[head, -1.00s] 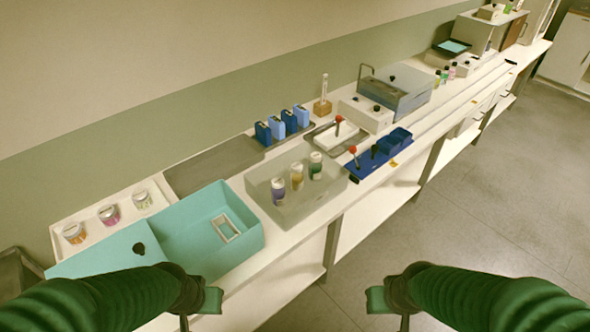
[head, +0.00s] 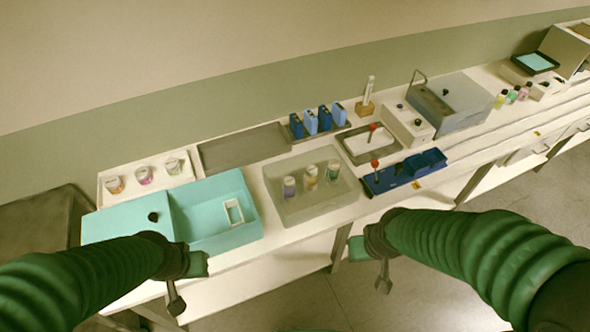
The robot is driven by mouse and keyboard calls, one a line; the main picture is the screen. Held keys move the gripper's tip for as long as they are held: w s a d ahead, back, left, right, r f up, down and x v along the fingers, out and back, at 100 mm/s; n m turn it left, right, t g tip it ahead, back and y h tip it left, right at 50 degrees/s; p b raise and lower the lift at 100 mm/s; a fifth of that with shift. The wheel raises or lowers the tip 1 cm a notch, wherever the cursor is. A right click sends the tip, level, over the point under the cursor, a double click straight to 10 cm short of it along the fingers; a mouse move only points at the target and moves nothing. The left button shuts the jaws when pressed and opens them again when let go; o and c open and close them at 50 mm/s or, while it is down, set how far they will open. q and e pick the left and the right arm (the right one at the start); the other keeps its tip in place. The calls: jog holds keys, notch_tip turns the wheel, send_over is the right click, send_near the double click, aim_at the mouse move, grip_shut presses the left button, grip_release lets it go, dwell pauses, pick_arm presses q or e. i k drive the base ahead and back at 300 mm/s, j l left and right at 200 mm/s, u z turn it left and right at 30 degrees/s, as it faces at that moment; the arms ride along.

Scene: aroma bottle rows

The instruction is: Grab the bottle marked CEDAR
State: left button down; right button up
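My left gripper (head: 186,283) is in front of the bench near the teal bin, apart from the bottles. My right gripper (head: 370,262) is in front of the bench, below and right of the grey tray. Neither visibly holds anything; the finger gaps are unclear.
A teal bin (head: 250,229) stands left of the grey tray. Three small jars sit on a white tray (head: 107,198) behind it. Blue bottles (head: 324,119) stand behind the grey tray. A blue rack (head: 385,184) and a red-knobbed tool are to its right. Floor is clear in front.

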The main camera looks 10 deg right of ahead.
aim_at(311, 177)
jog(key=i+l+u, duration=0.15)
jog(key=l+u, duration=1.15)
jog(key=l, duration=0.2)
jog(key=k+l+u, duration=0.15)
jog(key=l+u, duration=0.3)
jog(key=i+l+u, duration=0.1)
jog(key=l+u, duration=0.45)
jog(key=i+l, duration=0.05)
jog(key=l, duration=0.05)
